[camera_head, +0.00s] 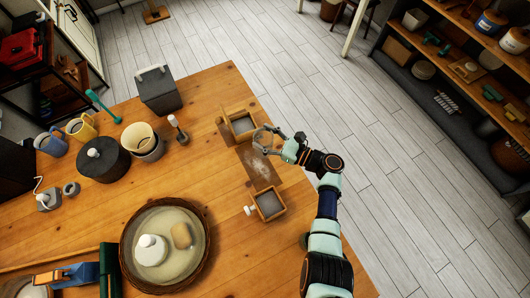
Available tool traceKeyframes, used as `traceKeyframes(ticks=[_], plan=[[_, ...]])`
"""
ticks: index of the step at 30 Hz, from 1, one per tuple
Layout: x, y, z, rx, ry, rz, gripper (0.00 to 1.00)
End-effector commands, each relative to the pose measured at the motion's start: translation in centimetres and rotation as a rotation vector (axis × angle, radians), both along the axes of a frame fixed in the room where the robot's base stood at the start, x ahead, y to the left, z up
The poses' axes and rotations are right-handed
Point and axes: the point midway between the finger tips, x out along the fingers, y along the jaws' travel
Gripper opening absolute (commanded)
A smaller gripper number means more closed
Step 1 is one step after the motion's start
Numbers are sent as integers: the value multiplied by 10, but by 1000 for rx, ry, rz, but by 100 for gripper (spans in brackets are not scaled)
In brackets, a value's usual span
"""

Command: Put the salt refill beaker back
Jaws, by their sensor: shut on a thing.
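My gripper (267,142) reaches in from the right over the wooden table's right side. It is shut on a small clear beaker (262,138), which is hard to make out at this size. I cannot tell what is inside it or whether it touches anything below. The beaker is just right of an open wooden box (240,124) with a grey inside. Below the gripper in the picture lies a brown board (262,170) with pale grains scattered on it. A second small wooden box (268,204), grey inside, stands at that board's lower end.
A round wicker tray (204,257) holds a white bottle and a tan piece. A dark lidded pot (104,159), stacked bowls (143,142), mugs (82,127) and a grey box (158,90) stand left. Bare tabletop (215,180) lies between. The table's right edge is close.

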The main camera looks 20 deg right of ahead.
Motion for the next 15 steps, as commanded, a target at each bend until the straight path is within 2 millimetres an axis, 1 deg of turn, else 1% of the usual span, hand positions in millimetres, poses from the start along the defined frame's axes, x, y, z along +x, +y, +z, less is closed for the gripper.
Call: traceKeyframes(ticks=[1,3,6,12,14,15], plan=[[0,0,-22,3,4,0,0],[0,0,-39,2,1,0,0],[0,0,-53,0,0,0,0],[0,0,-59,-1,-1,0,0],[0,0,-70,-1,1,0,0],[0,0,-80,1,2,0,0]])
